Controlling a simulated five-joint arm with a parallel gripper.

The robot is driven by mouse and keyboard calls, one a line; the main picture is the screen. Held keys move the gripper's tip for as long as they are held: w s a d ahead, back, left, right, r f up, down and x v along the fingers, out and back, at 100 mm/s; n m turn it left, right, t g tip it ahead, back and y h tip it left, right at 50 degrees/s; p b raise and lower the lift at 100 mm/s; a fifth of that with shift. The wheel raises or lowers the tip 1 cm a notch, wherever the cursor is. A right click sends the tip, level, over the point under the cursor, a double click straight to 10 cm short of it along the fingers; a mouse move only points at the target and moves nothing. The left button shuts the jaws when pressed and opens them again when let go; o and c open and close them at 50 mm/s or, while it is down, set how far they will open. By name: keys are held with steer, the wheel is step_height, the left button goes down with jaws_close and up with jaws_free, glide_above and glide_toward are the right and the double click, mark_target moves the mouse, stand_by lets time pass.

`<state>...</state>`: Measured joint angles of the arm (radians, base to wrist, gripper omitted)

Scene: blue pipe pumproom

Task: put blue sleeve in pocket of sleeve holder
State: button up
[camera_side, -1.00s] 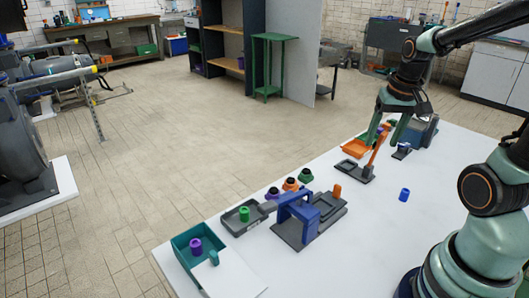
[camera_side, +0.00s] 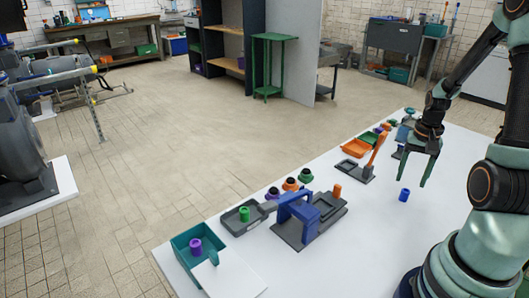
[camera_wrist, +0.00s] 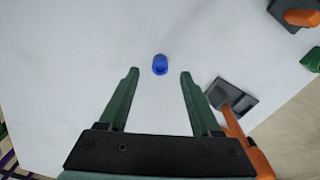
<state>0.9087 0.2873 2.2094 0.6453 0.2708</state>
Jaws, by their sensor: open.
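The blue sleeve (camera_side: 404,195) stands alone on the white table, right of the middle fixtures. In the wrist view the blue sleeve (camera_wrist: 160,64) lies ahead of and between the fingertips, touching neither. My gripper (camera_side: 414,172) is open and empty, pointing down above and just beyond the sleeve in the side view. The wrist view shows its two green fingers (camera_wrist: 159,72) spread apart. A small dark grey holder (camera_side: 347,166) with a shallow square recess and an orange upright bar stands left of the sleeve. Its recess (camera_wrist: 231,97) shows beside the right finger. I cannot tell for certain that this is the sleeve holder.
A blue arch fixture (camera_side: 297,205) on a dark base has an orange sleeve (camera_side: 337,190) beside it. A grey tray holds a green sleeve (camera_side: 244,214); a teal bin (camera_side: 181,241) holds a purple one. An orange tray (camera_side: 356,148) lies behind. Table around the blue sleeve is clear.

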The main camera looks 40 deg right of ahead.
mark_target(406, 190)
steer(key=shift+w+d+f, duration=0.1)
steer(key=shift+d+f, duration=0.05)
steer(key=shift+f, duration=1.2)
steer(key=shift+w+d+f, duration=0.1)
steer(key=shift+d+f, duration=0.05)
steer(key=shift+f, duration=1.15)
jaws_close()
